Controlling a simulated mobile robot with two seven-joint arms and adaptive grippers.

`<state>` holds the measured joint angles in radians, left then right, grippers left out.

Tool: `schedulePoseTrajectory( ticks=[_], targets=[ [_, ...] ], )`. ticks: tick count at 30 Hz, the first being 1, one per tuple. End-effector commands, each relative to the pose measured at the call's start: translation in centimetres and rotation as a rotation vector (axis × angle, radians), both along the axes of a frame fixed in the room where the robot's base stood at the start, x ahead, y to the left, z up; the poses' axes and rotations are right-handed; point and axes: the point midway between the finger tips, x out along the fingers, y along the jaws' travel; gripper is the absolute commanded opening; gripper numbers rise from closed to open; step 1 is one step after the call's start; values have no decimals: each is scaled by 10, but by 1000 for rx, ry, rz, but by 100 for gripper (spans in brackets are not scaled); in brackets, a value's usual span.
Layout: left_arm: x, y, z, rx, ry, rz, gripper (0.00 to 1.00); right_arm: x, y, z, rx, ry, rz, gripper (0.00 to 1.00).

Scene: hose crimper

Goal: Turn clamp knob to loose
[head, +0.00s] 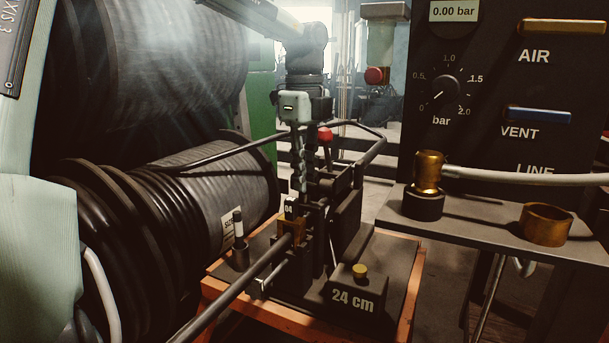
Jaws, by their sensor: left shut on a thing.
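The hose crimper (345,225) stands on a dark base in the middle of the head view. My left gripper (299,187) points straight down over it, its fingers close together. Its tips meet a small dark part marked 04 (290,208), and the gripper is shut on it. The fingers cover much of this part, so I cannot tell whether it is the clamp knob. A brass block (291,228) sits just below, where a black hose (235,288) enters from the lower left. A yellow knob (360,270) tops the block marked 24 cm (353,296). My right gripper is out of view.
A red ball-ended lever (325,134) stands close right of my fingers. Large hose reels (207,180) crowd the left. An orange-edged stand (405,310) holds the base. At right are a shelf (475,222) with brass fittings and a control panel (480,60) reading 0.00 bar.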

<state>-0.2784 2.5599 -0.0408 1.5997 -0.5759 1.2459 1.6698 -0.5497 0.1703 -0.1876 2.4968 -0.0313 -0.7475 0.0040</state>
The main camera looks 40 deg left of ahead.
Motion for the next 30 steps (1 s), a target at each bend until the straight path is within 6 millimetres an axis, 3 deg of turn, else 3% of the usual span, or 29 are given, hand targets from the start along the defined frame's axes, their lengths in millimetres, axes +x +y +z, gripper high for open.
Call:
schedulePoseTrajectory(
  ticks=[12, 28, 29, 30],
  targets=[
    [1, 1, 1, 2, -4, 182, 0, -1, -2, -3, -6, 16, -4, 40],
    [1, 1, 1, 3, -3, 207, 0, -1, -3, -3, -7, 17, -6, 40],
    [1, 1, 1, 3, -3, 207, 13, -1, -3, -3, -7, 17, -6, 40],
    [1, 1, 1, 3, -3, 206, 18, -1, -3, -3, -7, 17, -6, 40]
  ],
)
